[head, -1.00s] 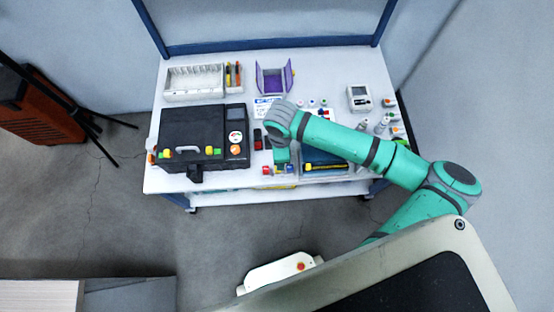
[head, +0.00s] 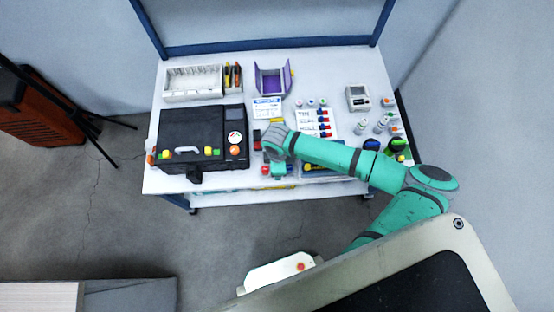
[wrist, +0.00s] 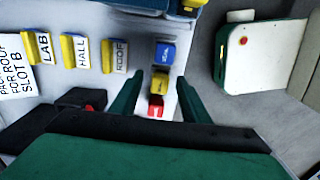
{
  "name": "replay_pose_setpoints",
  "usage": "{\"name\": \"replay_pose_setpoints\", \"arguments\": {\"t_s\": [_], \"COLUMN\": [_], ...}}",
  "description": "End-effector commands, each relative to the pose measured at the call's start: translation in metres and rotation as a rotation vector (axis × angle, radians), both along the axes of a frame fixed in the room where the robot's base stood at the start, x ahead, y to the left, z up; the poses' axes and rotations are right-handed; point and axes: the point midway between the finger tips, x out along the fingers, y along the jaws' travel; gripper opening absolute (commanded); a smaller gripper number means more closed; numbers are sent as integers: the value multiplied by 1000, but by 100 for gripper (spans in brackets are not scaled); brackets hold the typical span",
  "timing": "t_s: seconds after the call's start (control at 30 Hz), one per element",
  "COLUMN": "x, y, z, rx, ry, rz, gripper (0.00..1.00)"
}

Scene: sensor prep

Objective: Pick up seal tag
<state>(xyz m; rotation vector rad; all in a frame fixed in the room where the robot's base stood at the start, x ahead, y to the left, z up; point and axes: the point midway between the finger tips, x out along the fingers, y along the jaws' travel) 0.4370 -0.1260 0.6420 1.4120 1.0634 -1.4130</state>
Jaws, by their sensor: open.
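Three small blocks lie in a row near the table's front edge in the wrist view: blue (wrist: 165,53), yellow (wrist: 158,82) and red (wrist: 155,106). The blue and yellow ones bear small marks too small to read, so I cannot tell which is the seal tag. My gripper (wrist: 160,78) is open above the row, its fingers apart on either side of the yellow block with nothing held. In the head view my gripper (head: 278,172) is over the front edge of the table and partly hides the blocks.
Tags reading LAB (wrist: 42,48), HALL (wrist: 82,53) and ROOF (wrist: 121,56) stand beside a printed card (wrist: 14,68). A black case (head: 190,135) stands left of my gripper. A purple holder (head: 273,80) and white rack (head: 193,82) are at the back.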

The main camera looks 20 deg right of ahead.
Motion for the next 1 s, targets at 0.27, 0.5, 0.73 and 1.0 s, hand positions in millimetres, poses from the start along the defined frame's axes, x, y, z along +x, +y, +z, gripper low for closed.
{"name": "replay_pose_setpoints", "arguments": {"t_s": [0.27,0.5,0.73,1.0], "x": [0,0,0,0], "y": [0,0,0,0], "z": [-2,-2,-1,16], "rx": [0,1,1,2], "ry": [0,0,0,-2], "rz": [0,0,0,0], "gripper": [37,0,0,0]}}
